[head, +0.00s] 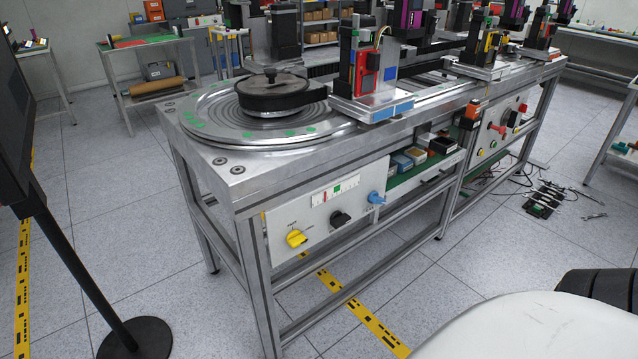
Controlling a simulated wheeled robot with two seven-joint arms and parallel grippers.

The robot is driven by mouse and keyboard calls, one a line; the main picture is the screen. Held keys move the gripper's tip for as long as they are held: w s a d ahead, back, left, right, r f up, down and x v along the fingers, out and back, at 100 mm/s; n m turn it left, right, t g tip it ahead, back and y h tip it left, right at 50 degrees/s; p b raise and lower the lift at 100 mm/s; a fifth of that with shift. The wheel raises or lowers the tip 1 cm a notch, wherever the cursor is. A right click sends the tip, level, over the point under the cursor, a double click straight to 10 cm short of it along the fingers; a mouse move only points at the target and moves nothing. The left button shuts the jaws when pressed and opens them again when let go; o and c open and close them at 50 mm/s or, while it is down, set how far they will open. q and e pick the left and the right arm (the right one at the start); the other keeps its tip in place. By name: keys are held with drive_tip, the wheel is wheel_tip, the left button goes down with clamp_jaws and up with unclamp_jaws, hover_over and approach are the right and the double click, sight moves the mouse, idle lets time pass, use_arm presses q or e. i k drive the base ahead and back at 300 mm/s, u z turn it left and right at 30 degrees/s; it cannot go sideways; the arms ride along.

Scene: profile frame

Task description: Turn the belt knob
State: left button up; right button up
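A pale control panel (318,222) is fixed to the front of the metal workbench (240,180). It carries a yellow knob (296,239) at its lower left, a black knob (340,219) in the middle and a blue knob (376,198) at the right. A small gauge strip with a green mark (337,189) sits above the black knob. The lettering is too small to read, so I cannot tell which knob is the belt knob. Neither of my grippers is in view.
A round turntable (205,118) and machine stations top the bench. A second panel (492,138) with a red knob is farther right. A black stand (135,338) is at lower left. Cables and small parts (545,205) lie right. The floor before the panel is open.

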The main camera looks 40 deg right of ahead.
sight(338, 219)
drive_tip(key=z, duration=0.6)
drive_tip(key=i, duration=1)
drive_tip(key=z, duration=0.9)
